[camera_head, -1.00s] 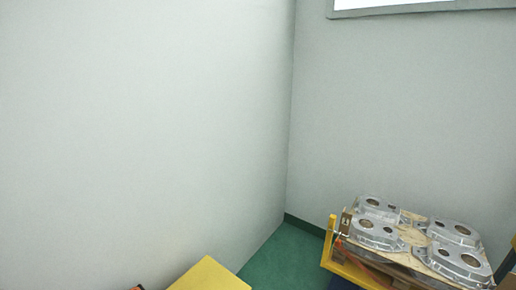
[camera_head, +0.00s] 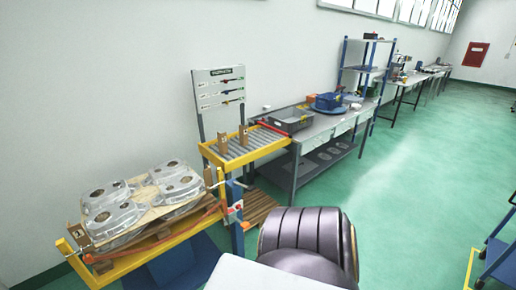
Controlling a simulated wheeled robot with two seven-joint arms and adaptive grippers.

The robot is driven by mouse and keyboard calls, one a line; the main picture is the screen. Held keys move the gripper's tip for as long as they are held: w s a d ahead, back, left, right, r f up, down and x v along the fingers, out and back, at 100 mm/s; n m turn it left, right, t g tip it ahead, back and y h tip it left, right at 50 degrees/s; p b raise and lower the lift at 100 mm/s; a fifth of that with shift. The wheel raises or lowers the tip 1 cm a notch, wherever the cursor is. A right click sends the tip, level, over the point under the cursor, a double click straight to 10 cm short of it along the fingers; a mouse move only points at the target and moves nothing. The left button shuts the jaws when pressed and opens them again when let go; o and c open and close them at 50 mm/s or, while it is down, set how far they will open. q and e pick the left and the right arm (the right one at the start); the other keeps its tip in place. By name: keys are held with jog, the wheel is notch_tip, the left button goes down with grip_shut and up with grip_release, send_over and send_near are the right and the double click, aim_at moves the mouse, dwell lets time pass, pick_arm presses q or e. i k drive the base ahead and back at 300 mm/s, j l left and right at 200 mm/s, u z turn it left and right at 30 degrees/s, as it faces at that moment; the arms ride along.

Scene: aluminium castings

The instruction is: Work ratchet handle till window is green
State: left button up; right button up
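No gripper shows in the head view. A pallet of aluminium castings (camera_head: 128,209) sits in a yellow frame (camera_head: 150,258) at the lower left, with clear film over the castings. At the frame's right corner is a small red and grey mechanism (camera_head: 235,211) with a thin bar beside it. It may be the ratchet, but it is too small to tell its handle apart. I cannot make out any indicator window or its colour.
A roller conveyor (camera_head: 243,146) with a yellow frame and a tool board (camera_head: 219,88) stand behind the pallet. A grey workbench (camera_head: 310,136) holds a grey bin (camera_head: 288,121). Green floor (camera_head: 415,185) is free at right. A blue cart (camera_head: 497,250) stands at the right edge.

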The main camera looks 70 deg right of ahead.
aim_at(245, 225)
jog(key=z, duration=2.1)
